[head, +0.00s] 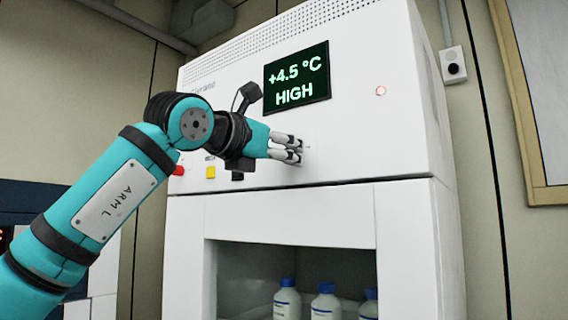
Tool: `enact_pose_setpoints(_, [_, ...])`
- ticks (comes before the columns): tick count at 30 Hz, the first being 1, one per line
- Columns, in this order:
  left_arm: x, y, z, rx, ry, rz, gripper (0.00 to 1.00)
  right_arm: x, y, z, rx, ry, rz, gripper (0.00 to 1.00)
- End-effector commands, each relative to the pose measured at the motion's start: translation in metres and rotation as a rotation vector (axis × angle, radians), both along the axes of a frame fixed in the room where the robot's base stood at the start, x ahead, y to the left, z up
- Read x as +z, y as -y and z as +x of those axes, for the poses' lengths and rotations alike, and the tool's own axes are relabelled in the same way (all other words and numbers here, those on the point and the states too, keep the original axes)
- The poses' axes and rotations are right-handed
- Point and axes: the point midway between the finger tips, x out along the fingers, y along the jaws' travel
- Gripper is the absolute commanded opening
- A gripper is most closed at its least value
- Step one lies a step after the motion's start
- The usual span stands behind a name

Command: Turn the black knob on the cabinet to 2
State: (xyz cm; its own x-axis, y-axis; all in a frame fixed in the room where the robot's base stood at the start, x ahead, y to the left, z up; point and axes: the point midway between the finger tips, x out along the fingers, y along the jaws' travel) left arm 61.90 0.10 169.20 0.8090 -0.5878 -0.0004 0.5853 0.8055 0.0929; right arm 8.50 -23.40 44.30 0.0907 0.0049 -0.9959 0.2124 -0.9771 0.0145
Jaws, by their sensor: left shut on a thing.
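My left gripper (297,149) reaches in from the left to the upper front panel of the white cabinet (390,150). Its fingers are closed together at the panel, below the display. The black knob cannot be made out; the fingers cover that spot, and small marks show on the panel just around the fingertips. The number the knob points to cannot be read. The display (296,79) reads +4.5 °C and HIGH in green. My right gripper is not in view.
A red button (179,170) and a yellow button (211,172) sit left of my gripper, partly near my wrist. Below, several white bottles with blue caps (326,302) stand in the cabinet's chamber. A framed board (540,120) hangs at far right.

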Motion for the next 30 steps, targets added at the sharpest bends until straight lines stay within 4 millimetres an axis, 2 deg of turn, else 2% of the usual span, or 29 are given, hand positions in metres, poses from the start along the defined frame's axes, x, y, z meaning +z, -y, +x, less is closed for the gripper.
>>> enact_pose_setpoints(10, [-0.0011, 0.0001, 0.0002, 0.000, -0.087, -0.118, 0.00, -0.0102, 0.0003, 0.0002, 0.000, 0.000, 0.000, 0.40])
enact_pose_setpoints(27, [-0.0001, -0.0003, 0.0005, 0.000, -0.104, -0.142, 0.00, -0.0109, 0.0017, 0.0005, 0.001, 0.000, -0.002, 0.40])
enact_pose_setpoints(28, [-0.0001, -0.0003, 0.0005, 0.000, -0.104, -0.142, 0.34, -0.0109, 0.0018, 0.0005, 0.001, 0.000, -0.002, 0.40])
enact_pose_setpoints(30, [-0.0001, -0.0003, 0.0005, 0.000, -0.103, -0.142, 0.43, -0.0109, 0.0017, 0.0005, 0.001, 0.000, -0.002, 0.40])
